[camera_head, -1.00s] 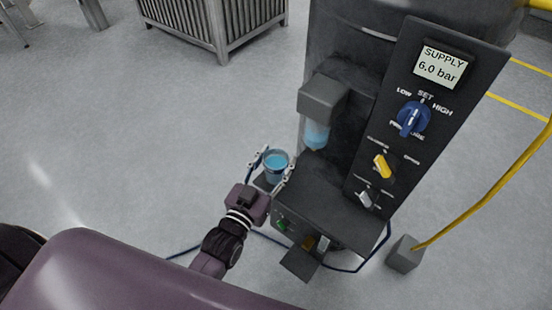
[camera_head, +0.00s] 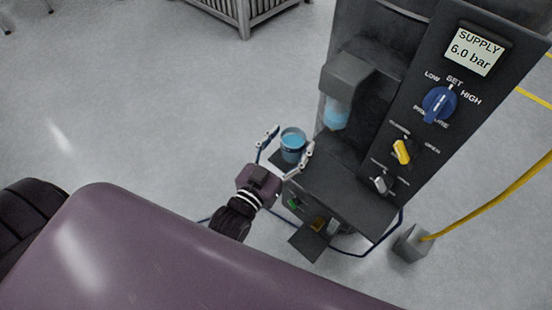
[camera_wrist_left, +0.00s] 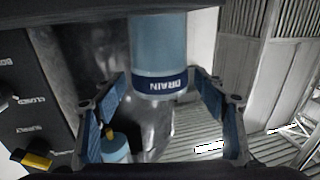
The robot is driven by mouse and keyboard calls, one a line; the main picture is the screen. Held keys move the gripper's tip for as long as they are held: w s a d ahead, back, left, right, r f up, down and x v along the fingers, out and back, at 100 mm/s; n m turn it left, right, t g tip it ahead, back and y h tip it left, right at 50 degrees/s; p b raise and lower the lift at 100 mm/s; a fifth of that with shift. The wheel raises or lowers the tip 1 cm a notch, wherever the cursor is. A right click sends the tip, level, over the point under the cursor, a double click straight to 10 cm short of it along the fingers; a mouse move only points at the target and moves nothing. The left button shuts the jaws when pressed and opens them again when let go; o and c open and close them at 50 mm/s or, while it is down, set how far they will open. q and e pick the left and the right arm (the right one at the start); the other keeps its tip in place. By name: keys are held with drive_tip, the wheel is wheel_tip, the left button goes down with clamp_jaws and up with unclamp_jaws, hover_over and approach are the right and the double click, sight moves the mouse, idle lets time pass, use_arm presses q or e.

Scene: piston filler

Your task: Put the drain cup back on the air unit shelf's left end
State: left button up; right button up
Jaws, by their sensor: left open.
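The drain cup (camera_head: 292,146) is a small clear cup of blue liquid. It appears to stand upright on the left end of the air unit's dark shelf (camera_head: 282,162). My left gripper (camera_head: 291,139) is open, with one finger on each side of the cup. In the left wrist view the cup (camera_wrist_left: 160,55) shows upside down with a dark blue DRAIN band, between and beyond the open fingers (camera_wrist_left: 160,100). I cannot tell whether either finger touches it. The cup's base is partly hidden in the head view. My right gripper is not in view.
The air unit (camera_head: 345,165) stands close right of the cup, with a grey block and blue bowl (camera_head: 336,114) overhanging nearby. Its panel carries a blue knob (camera_head: 439,104) and a yellow lever (camera_head: 401,151). A yellow hose (camera_head: 490,210) rises at right.

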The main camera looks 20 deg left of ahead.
use_arm(q)
drive_tip(key=s+a+b, duration=0.1)
drive_tip(key=s, duration=0.9)
drive_tip(key=shift+s+a, duration=0.2)
drive_tip(key=shift+a, duration=0.1)
drive_tip(key=s+f+g, duration=0.3)
drive_tip(key=f, duration=0.9)
drive_tip(key=s+f+g, duration=0.3)
drive_tip(key=f, duration=0.8)
drive_tip(key=s+f+g, duration=0.2)
drive_tip(key=f, duration=1)
drive_tip(key=s+a+f+g+y, duration=0.1)
drive_tip(key=s+a+f+g, duration=0.2)
drive_tip(key=s+f, duration=0.6)
drive_tip(key=s+a+f+g+y, duration=0.1)
drive_tip(key=s+a+f+g, duration=0.2)
drive_tip(key=s+f, duration=0.6)
drive_tip(key=s+g, duration=0.2)
drive_tip(key=s, duration=0.3)
drive_tip(key=shift+a+m+g+y, duration=0.3)
drive_tip(key=shift+a+m+g, duration=0.1)
drive_tip(key=shift+f, duration=0.1)
